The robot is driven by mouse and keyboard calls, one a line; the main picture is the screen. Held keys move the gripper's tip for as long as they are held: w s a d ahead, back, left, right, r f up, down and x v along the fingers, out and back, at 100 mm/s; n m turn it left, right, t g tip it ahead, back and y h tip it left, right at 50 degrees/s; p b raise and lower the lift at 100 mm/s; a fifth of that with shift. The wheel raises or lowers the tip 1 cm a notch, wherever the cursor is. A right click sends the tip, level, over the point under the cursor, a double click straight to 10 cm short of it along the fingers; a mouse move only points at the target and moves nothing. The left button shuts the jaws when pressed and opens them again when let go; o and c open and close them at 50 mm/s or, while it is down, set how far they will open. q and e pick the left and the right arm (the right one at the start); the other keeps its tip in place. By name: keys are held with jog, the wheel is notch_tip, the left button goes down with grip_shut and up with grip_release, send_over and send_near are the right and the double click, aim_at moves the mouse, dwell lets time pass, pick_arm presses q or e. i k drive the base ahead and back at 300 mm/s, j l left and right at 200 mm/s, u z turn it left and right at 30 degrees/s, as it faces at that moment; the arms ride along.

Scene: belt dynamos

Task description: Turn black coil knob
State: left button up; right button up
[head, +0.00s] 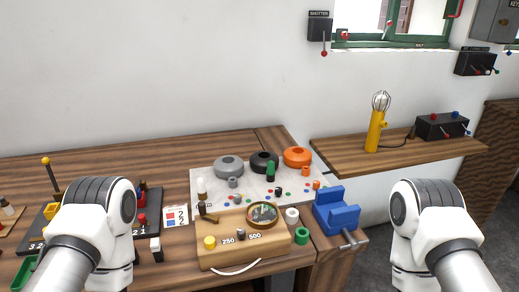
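A black round coil (262,161) sits on the white board (215,197) at the back of the workbench, between a grey coil (228,165) and an orange coil (297,156). Neither gripper shows, and no arm part touches the coils.
A wooden box (275,246) with a round dial stands in front of the board. A blue vise (337,212) is at the bench's right corner. A shelf (345,156) at right holds a yellow lamp (375,130) and a black switch box (441,126).

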aim_at(278, 190)
jog(key=k+z, duration=0.25)
jog(key=z, duration=0.15)
jog(key=k+l+z, duration=0.15)
jog(key=z, duration=0.2)
jog(key=k+l+z, duration=0.2)
jog(key=z, duration=0.2)
